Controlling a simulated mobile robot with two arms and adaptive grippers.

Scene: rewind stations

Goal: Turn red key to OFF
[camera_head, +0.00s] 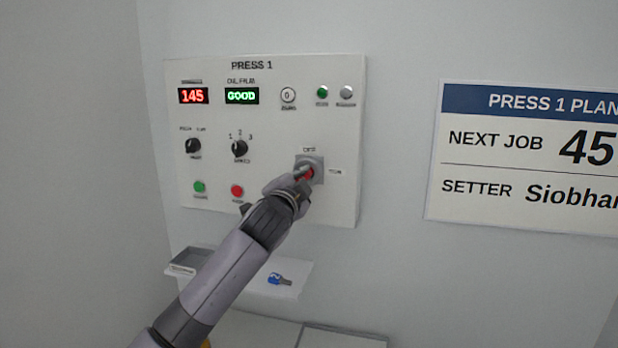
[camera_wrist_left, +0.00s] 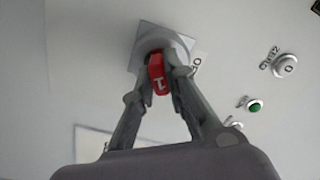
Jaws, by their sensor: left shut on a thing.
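The red key (camera_head: 308,174) sits in a grey square switch plate (camera_head: 317,163) at the lower right of the PRESS 1 panel. The label above the plate reads OFF, and another at its right seems to read RUN. My left gripper (camera_head: 305,172) reaches up to the key and hides part of it. In the left wrist view the red key (camera_wrist_left: 157,72) is between the two fingertips of my left gripper (camera_wrist_left: 165,75), which is shut on it. The key's exact angle is hard to tell. My right gripper is not in view.
The white panel (camera_head: 290,125) has several knobs, buttons and lamps, with displays reading 145 and GOOD. A small shelf (camera_head: 295,268) below carries a blue key (camera_head: 279,279). A PRESS 1 PLAN sign (camera_head: 520,175) hangs at right. The wall between panel and sign is bare.

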